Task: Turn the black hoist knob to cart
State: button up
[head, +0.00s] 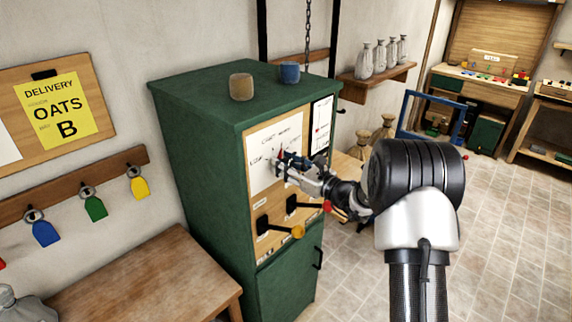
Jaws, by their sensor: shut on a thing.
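A green cabinet (195,150) stands in the middle of the head view. Its front carries a white panel (262,172) with small dark lettering, too small to read fully. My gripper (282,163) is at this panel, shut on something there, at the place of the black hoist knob. The knob is mostly hidden by the fingers, so I cannot tell which mark it points to. A small red pointed shape (281,153) shows just above the fingers.
Below the panel, levers with a yellow knob (298,231) and a red knob (327,206) stick out near my arm. A wooden table (150,275) is at the left front. Tiled floor is free at right.

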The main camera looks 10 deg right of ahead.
jog(key=shift+c, duration=0.6)
jog(key=shift+f+b, duration=0.1)
jog(key=shift+b, duration=0.25)
jog(key=shift+n+b, duration=0.3)
jog(key=shift+n, duration=0.1)
jog(key=n+b, duration=0.3)
jog(key=b, duration=0.2)
jog(key=shift+a+f+b, duration=0.1)
jog(key=shift+f+b, duration=0.1)
jog(key=shift+b, duration=0.15)
jog(key=n+b, duration=0.3)
jog(key=b, duration=0.1)
jog(key=shift+s+r+n+b, duration=0.1)
jog(key=shift+r+n+b, duration=0.05)
jog(key=shift+n+b, duration=0.4)
jog(key=shift+r, duration=0.1)
jog(key=o, duration=1)
